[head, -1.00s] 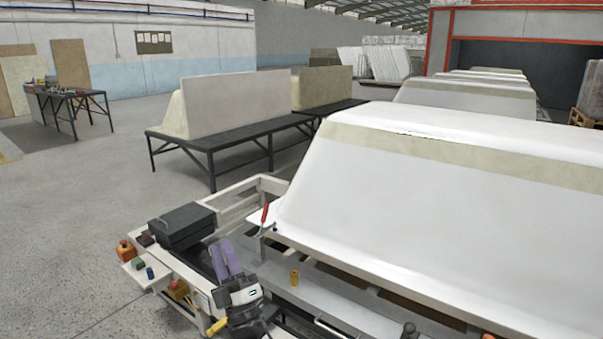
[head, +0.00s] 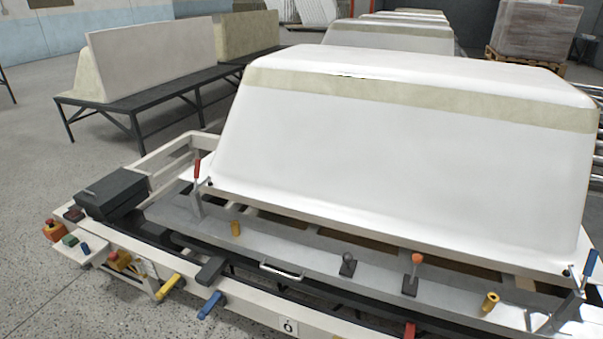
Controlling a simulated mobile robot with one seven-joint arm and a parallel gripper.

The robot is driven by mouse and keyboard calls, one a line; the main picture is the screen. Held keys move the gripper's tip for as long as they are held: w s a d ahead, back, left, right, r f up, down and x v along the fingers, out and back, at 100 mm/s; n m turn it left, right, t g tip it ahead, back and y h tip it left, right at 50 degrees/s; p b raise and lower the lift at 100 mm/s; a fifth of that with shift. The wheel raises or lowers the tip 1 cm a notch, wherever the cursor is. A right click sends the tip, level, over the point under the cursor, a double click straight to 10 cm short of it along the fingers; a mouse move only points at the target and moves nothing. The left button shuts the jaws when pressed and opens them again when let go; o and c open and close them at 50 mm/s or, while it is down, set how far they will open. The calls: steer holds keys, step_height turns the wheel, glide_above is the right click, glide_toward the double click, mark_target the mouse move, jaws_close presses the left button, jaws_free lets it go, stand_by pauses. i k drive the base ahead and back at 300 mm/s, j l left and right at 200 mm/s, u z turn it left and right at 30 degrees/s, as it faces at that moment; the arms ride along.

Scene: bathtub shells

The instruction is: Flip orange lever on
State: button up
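The orange lever (head: 416,258) has a round orange knob on a short stem. It stands near upright from a dark base on the grey metal panel (head: 310,256) in front of the large white tub shell, right of the middle in the head view. I cannot tell from its angle whether it is on or off. My gripper is not in view now, so its state and distance from the lever do not show.
A black-knobbed lever (head: 347,264) stands left of it and a yellow cylinder (head: 489,303) to its right. A red-handled clamp (head: 197,172) and a blue-handled clamp (head: 589,264) flank the white tub shell (head: 400,150). Yellow and blue handles (head: 209,306) stick out in front.

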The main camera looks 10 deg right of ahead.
mark_target(417, 258)
steer(key=z, duration=0.9)
